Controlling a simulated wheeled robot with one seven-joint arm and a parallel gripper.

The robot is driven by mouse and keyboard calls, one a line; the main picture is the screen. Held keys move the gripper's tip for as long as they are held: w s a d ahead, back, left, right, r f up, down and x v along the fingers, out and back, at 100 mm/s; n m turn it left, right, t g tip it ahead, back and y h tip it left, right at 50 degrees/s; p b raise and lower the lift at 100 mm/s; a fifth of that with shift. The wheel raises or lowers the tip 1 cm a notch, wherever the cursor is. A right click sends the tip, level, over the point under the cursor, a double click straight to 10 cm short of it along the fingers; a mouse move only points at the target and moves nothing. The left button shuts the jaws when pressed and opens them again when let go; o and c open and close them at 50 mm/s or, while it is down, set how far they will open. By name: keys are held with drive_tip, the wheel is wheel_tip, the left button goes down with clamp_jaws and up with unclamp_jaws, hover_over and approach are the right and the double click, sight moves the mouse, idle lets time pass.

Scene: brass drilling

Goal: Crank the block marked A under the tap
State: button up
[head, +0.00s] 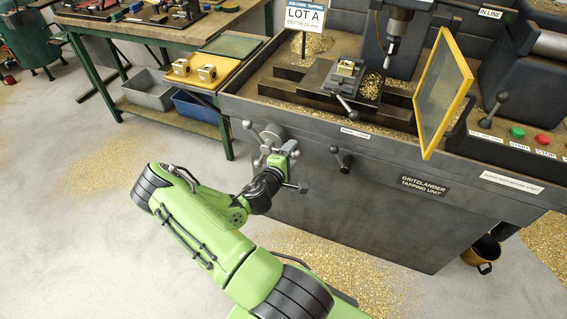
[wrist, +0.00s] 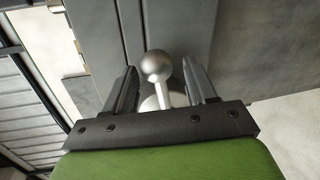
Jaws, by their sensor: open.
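My gripper (head: 289,150) is open at the front of the tapping machine, beside the crank (head: 268,137), which has several ball-ended spokes. In the wrist view a silver ball knob (wrist: 156,64) on a spoke stands between my open jaws (wrist: 160,88), with gaps visible at both sides. The tap (head: 391,53) hangs from the dark spindle, to the right of the block. A sign (head: 305,17) reads LOT A; any letter on the block is too small to read.
A second handle (head: 342,158) sticks out right of the crank. A yellow-framed guard (head: 443,92) stands right of the tap. A yellow tray (head: 180,79) with two brass blocks lies on the left bench. Brass chips litter the floor.

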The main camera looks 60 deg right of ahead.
drive_tip(key=p+v, duration=0.5)
drive_tip(key=v, duration=0.9)
drive_tip(key=shift+a+p, duration=0.35)
drive_tip(key=shift+r, duration=0.1)
drive_tip(key=shift+c, duration=0.2)
